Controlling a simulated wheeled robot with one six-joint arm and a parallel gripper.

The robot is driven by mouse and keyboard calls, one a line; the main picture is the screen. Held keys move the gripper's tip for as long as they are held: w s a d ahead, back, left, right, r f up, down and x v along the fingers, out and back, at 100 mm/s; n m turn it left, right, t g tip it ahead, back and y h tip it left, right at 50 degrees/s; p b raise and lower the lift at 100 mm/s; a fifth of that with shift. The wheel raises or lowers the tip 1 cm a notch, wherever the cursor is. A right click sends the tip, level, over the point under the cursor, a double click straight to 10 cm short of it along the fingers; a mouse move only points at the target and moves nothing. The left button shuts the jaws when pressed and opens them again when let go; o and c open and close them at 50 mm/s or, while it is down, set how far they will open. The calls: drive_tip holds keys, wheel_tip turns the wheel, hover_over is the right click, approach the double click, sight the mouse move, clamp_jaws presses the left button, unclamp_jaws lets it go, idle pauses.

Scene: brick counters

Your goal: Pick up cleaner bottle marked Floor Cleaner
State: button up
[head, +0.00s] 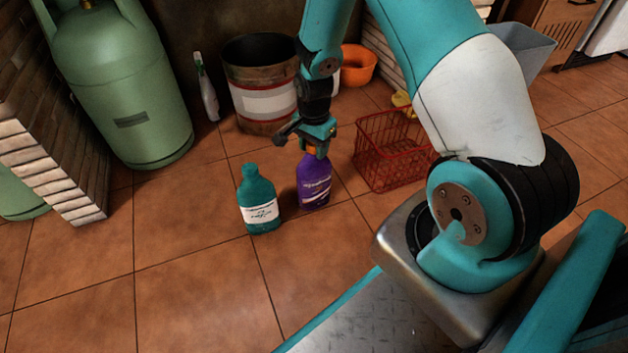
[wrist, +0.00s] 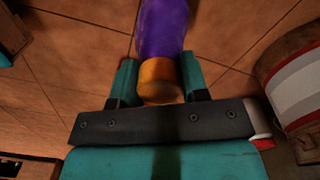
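A purple bottle (head: 314,182) with a white-lettered label stands upright on the tiled floor. In the wrist view its purple body (wrist: 163,28) and orange cap (wrist: 159,80) show. My gripper (head: 315,148) is directly above it, pointing down. In the wrist view my gripper's fingers (wrist: 159,84) lie on both sides of the cap, with no clear gap, so it looks shut on the cap. A teal bottle (head: 259,200) with a white label stands upright just left of the purple one. I cannot read either label well enough to tell which says Floor Cleaner.
A red wire basket (head: 392,150) stands right of the purple bottle. A green gas cylinder (head: 122,85) stands at left. The front-left floor is clear.

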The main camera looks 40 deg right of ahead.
clamp_jaws()
drive_tip(key=shift+r, duration=0.1)
